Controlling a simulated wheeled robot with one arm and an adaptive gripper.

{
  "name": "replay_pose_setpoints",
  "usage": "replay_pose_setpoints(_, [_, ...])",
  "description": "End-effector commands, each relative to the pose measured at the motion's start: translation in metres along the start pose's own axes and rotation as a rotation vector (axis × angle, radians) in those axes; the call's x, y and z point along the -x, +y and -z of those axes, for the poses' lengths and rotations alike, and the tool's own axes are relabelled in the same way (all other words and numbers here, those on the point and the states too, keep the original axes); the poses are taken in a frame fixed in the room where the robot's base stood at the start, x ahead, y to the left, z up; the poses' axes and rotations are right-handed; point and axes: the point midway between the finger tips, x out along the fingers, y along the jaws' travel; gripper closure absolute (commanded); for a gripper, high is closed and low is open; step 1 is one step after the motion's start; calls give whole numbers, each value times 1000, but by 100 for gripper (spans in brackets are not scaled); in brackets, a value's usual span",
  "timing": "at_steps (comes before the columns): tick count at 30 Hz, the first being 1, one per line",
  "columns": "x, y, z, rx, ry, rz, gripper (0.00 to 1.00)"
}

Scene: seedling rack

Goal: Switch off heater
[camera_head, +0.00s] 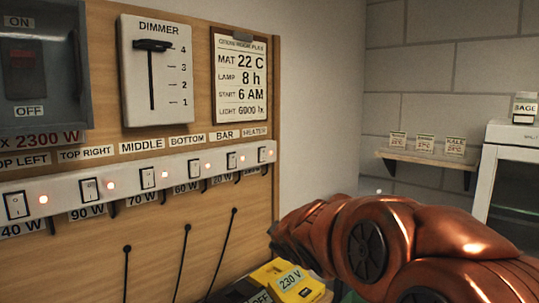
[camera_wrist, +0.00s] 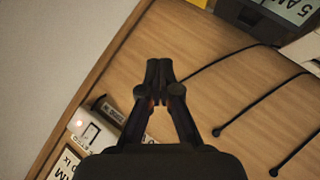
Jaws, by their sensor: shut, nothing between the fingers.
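The heater switch (camera_head: 262,154) is the rightmost rocker on the white switch strip (camera_head: 130,174), under the HEATER label (camera_head: 254,132). In the wrist view the end rocker (camera_wrist: 91,133) shows at lower left, with a small red light (camera_wrist: 80,123) lit beside it. My gripper (camera_wrist: 159,68) is shut and empty, in front of the wooden board and apart from the switch in that picture. In the head view my orange arm reaches in from the lower right; the fingertips cannot be made out there.
Other rockers with red lights line the strip to the left. A dimmer (camera_head: 156,70) and a settings card (camera_head: 240,80) hang above. Cables hang below, near a yellow 230 V box (camera_head: 288,281). A small shelf (camera_head: 427,163) and a white cabinet (camera_head: 487,180) stand at right.

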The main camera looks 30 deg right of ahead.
Motion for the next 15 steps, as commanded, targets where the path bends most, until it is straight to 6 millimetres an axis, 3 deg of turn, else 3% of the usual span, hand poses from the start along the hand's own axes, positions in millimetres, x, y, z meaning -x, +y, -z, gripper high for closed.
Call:
replay_pose_setpoints(1, [-7, 26, 12, 35, 59, -45, 100])
replay_pose_setpoints(6, [-11, 102, 58, 205, 291, -192, 100])
replay_pose_setpoints(12, [2, 163, 89, 435, 531, -326, 100])
replay_pose_setpoints(15, [14, 181, 92, 557, 638, -371, 100])
